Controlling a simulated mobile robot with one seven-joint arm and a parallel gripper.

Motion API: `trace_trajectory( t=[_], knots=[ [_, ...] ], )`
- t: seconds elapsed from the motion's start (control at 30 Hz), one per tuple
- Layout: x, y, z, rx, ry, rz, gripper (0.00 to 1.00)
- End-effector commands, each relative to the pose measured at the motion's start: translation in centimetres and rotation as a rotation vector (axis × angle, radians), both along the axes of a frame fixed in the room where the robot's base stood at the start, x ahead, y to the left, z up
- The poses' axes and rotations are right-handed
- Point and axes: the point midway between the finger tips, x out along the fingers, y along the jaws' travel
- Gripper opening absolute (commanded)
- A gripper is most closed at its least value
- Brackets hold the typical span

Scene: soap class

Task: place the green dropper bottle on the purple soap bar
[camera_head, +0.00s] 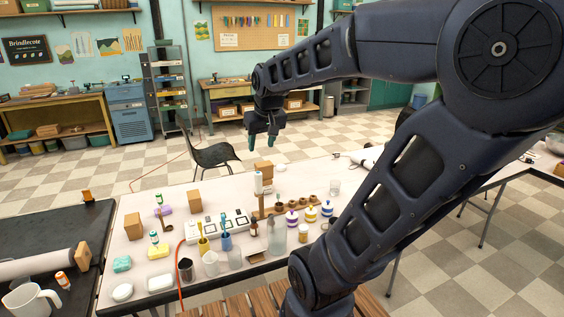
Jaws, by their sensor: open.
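A purple soap bar (166,211) lies on the white table at its left rear. A small green-topped bottle (159,199) stands right by it; I cannot tell whether it is on the bar or behind it. A second small green-topped bottle (154,238) stands nearer the front, by a yellow soap bar (158,252). Both are too small to tell which is the green dropper bottle. My gripper (262,146) points down, open and empty, high up and to the right of both bottles, apart from everything on the table.
The table (310,176) is crowded: wooden blocks (134,226), a white power strip (216,226), a wooden rack (287,206), jars with purple and blue bands, clear glasses and several soap bars. A dark chair (213,155) stands behind it. The table's right rear is clearer.

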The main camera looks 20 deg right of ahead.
Motion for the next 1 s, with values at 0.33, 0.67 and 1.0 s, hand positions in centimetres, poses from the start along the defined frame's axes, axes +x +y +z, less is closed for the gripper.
trace_trajectory(
  t=[0.33, 0.67, 1.0],
  knots=[
    [-8.5, -2.2, -2.2, 0.008, -0.003, -0.081, 0.47],
    [-9.6, -2.5, -2.7, 0.01, -0.001, -0.093, 0.47],
    [-9.6, -2.5, -2.7, 0.01, -0.001, -0.092, 0.47]
  ],
)
